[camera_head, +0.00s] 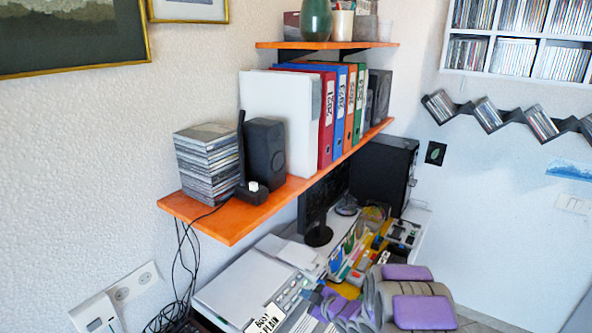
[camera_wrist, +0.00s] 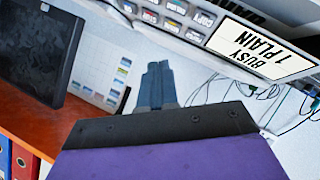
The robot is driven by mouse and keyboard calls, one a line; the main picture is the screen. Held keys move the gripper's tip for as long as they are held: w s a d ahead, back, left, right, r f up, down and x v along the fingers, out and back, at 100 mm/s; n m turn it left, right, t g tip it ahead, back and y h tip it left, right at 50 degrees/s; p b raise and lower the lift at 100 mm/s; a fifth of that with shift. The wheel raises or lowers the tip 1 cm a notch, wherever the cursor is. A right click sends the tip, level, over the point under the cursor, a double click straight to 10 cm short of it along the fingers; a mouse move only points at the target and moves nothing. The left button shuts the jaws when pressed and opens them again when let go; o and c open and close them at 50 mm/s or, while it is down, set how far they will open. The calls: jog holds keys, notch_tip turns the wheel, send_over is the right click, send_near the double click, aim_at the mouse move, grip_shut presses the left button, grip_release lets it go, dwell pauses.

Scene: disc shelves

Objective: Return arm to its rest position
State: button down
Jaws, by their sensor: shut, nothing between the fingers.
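My gripper (camera_wrist: 158,80) shows in the wrist view as two grey fingers pressed together, with nothing between them. Behind the fingers is my dark and purple wrist. In the head view, grey and purple parts of my arm (camera_head: 423,312) show low at right of centre, in front of the desk. In the wrist view, the fingers point toward a white wall area below a printer panel with a "BUSY 1 PLAIN" label (camera_wrist: 262,45).
An orange shelf (camera_head: 228,222) holds a stack of discs (camera_head: 207,163), a black speaker (camera_head: 265,155) and several binders (camera_head: 327,118). Below it are a printer (camera_head: 240,288), a monitor (camera_head: 322,205) and a cluttered desk. Black cables (camera_head: 183,270) hang at left. A disc rack (camera_head: 515,45) is on the right wall.

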jog(key=s+d+r+m+g+h, duration=0.1)
jog(key=s+d+r+m+h, duration=0.25)
jog(key=d+r+h, duration=0.4)
jog(key=s+d+r+m+g+h, duration=0.25)
jog(key=s+d+r+m, duration=0.35)
jog(key=s, duration=0.4)
jog(key=s+a+r+m+g, duration=0.1)
jog(key=s+r+g, duration=0.2)
jog(key=s, duration=1)
jog(key=s+a+r+m+g+y, duration=0.1)
jog(key=s+r+m+g, duration=0.1)
jog(key=s, duration=1)
jog(key=s+a+r+m+g, duration=0.1)
jog(key=s+r+m+g, duration=0.1)
jog(key=s, duration=1.1)
jog(key=shift+s+r+g+y, duration=0.3)
jog(key=shift+r+g, duration=0.55)
jog(key=shift+g, duration=0.2)
jog(key=shift+m, duration=0.25)
